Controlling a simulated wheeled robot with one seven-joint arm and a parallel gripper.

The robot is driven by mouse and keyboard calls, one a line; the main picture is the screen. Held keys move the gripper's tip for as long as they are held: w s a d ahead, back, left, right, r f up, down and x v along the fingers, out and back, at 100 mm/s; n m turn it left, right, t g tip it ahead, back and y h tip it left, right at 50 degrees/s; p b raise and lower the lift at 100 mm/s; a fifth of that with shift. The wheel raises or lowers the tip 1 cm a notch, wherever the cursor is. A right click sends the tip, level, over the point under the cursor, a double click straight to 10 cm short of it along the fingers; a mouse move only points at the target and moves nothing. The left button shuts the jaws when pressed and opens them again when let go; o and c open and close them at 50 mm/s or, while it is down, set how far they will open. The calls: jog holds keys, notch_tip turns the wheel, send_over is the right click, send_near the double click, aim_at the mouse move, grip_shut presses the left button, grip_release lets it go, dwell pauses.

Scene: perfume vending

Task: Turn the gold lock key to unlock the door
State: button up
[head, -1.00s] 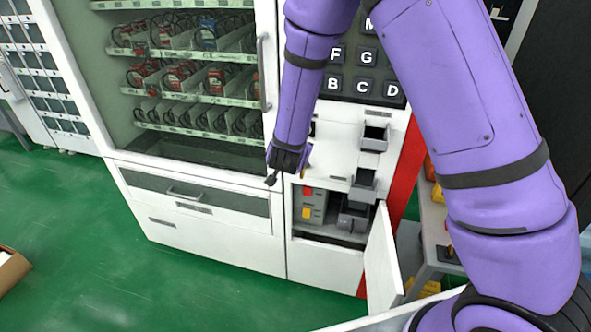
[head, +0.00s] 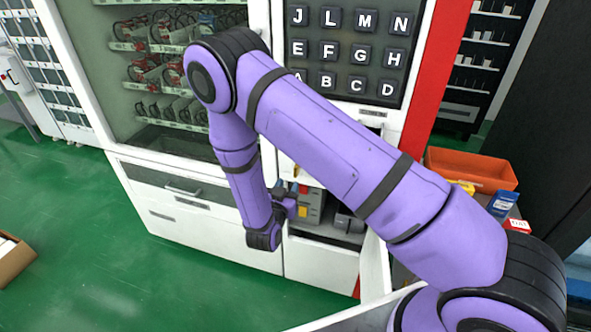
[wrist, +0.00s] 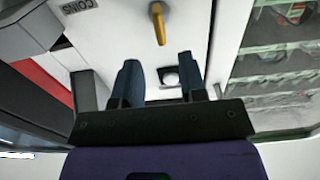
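The gold lock key (wrist: 158,22) is in the wrist view, on the white front panel, just beyond my fingertips and roughly in line with the gap between them. My gripper (wrist: 159,62) is open, with its two dark fingers apart and nothing held between them. In the head view my gripper (head: 287,203) is partly hidden by my arm, in front of the lower right of the vending machine. The glass door (head: 120,60) of the machine looks closed.
A small lower door (head: 374,268) stands open beside a compartment with grey boxes (head: 311,206). An orange bin (head: 470,168) stands at the right. A cardboard box (head: 12,262) lies at the left on open green floor. A keypad (head: 345,52) is above my arm.

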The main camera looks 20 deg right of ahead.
aim_at(295, 172)
jog(key=x, duration=0.9)
grip_shut()
